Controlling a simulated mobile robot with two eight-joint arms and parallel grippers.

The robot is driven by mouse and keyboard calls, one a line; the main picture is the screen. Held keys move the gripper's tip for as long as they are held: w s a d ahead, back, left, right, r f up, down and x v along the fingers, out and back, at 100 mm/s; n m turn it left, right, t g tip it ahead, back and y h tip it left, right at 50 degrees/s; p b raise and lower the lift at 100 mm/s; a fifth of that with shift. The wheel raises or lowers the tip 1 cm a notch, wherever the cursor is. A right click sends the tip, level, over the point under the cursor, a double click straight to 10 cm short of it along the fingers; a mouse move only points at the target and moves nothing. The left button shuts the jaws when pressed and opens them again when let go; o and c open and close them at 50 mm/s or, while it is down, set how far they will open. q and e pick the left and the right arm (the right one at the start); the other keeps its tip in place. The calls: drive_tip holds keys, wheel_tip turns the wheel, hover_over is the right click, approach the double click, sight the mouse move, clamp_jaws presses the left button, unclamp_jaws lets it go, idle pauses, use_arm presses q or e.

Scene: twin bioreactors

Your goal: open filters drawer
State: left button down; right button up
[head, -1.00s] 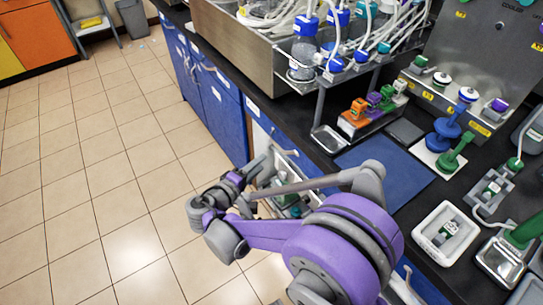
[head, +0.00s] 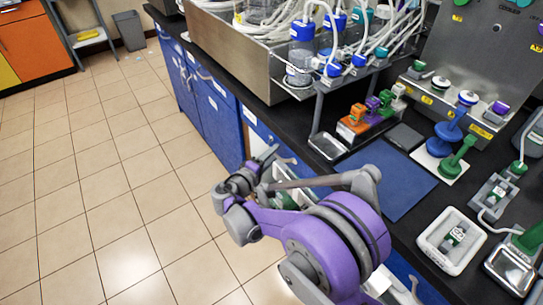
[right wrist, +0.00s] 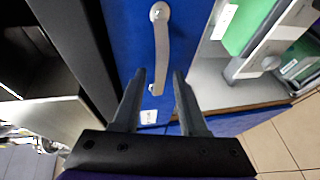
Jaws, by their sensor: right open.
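In the right wrist view a blue drawer front (right wrist: 185,40) carries a silver bar handle (right wrist: 162,50). A small white label (right wrist: 149,117) shows near the handle's end. My right gripper (right wrist: 160,85) is open and empty. Its two dark fingers point at the blue front, with the handle ahead of the gap between them, apparently not gripped. In the head view my right gripper (head: 268,154) is beside the blue cabinet fronts under the counter, and my purple arm hides much of this area. Which drawer holds filters cannot be read. My left gripper is not in view.
An open compartment with a green item (right wrist: 250,25) lies right of the blue front in the right wrist view. Above the cabinets is the black counter (head: 300,155) with a blue mat (head: 385,180) and a white tray (head: 450,240).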

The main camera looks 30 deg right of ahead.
clamp_jaws()
idle(1.4)
